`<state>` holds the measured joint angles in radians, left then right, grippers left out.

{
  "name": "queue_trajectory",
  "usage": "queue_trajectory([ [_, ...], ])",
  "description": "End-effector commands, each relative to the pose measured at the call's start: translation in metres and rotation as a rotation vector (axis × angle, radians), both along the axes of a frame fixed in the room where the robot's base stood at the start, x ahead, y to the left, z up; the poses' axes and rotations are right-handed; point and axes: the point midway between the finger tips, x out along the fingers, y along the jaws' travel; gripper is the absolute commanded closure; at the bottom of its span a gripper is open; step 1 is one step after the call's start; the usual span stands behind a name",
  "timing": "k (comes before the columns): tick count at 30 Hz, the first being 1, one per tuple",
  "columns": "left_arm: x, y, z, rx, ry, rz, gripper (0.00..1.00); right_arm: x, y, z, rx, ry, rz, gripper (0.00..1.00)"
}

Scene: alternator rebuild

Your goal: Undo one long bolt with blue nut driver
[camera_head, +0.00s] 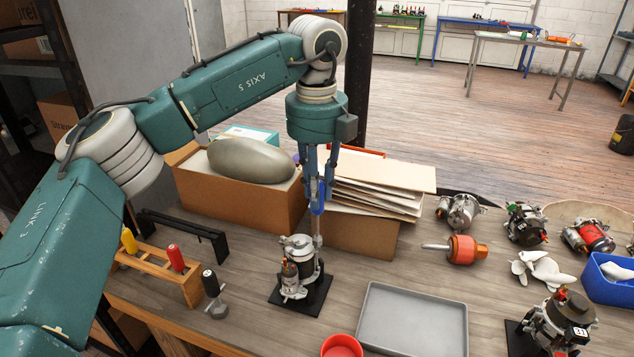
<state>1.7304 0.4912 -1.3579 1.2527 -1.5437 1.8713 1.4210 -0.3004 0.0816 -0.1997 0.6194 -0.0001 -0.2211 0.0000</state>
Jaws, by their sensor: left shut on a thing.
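My left gripper (319,190) hangs from above at the middle of the view and is shut on the blue nut driver (318,205). The driver is upright, and its thin shaft points down to the right rear edge of a metal alternator (298,262). The alternator stands on a black base plate (315,297) on the bench. Whether the driver's tip sits on a long bolt is too small to tell. The bolts cannot be made out singly. My right gripper is not in view.
A wooden rack (160,270) with yellow- and red-handled drivers stands left; a black-handled tool (213,293) is beside it. A grey tray (413,320) and red cup (342,347) lie in front. Cardboard boxes (240,195) stand behind. Several alternators and a blue bin (610,285) are right.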

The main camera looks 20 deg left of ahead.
Motion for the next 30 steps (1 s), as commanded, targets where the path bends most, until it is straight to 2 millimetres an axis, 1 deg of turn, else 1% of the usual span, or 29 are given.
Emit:
queue_trajectory([
  [1,0.000,0.000,0.004,-0.001,0.002,-0.077,1.00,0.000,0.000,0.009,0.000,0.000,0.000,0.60],
  [3,0.000,0.001,0.005,-0.002,0.001,-0.205,1.00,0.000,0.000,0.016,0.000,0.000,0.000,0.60],
  [12,0.000,0.001,0.004,-0.001,0.002,-0.748,1.00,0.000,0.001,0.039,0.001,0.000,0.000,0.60],
  [21,0.001,0.001,0.003,-0.001,0.001,-1.275,1.00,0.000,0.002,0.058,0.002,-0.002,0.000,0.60],
  [24,0.001,0.001,0.002,0.000,0.001,-1.399,1.00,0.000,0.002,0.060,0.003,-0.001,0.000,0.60],
  [30,0.001,0.001,0.002,0.000,0.000,-1.524,1.00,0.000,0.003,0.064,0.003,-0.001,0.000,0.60],
])
